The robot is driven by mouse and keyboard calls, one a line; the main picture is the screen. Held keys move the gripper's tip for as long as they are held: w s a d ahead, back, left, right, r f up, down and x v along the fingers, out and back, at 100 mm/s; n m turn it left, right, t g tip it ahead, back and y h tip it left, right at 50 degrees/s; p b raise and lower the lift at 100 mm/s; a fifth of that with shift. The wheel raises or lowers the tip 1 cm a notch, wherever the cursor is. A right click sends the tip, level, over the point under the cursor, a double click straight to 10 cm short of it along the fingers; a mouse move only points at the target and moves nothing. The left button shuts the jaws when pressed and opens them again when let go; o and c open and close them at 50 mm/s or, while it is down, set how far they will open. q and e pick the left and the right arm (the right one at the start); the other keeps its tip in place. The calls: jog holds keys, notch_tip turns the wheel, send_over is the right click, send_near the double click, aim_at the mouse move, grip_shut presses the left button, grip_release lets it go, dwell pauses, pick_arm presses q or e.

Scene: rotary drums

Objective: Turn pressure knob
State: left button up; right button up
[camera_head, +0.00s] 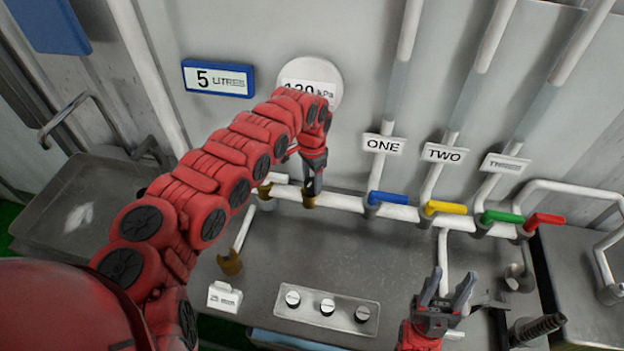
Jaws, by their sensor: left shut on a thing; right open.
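A round white gauge (311,76) on the wall shows a partly hidden "120 kPa" reading. My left gripper (312,188) points down at the white pipe below the gauge. It is shut on a small brass-coloured knob (309,201), mostly hidden under the fingers. My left arm covers part of the gauge and the pipe's left end. My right gripper (446,287) is open and empty at the lower right, over the counter and apart from the valves.
Blue (388,198), yellow (445,207), green (503,217) and red (545,220) valve handles line the pipe to the right. A panel with three round knobs (327,308) lies in front. A blue "5 LITRES" display (218,78) hangs upper left. The middle counter (345,255) is clear.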

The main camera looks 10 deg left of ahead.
pick_arm(q)
jog(key=shift+c, duration=1.2)
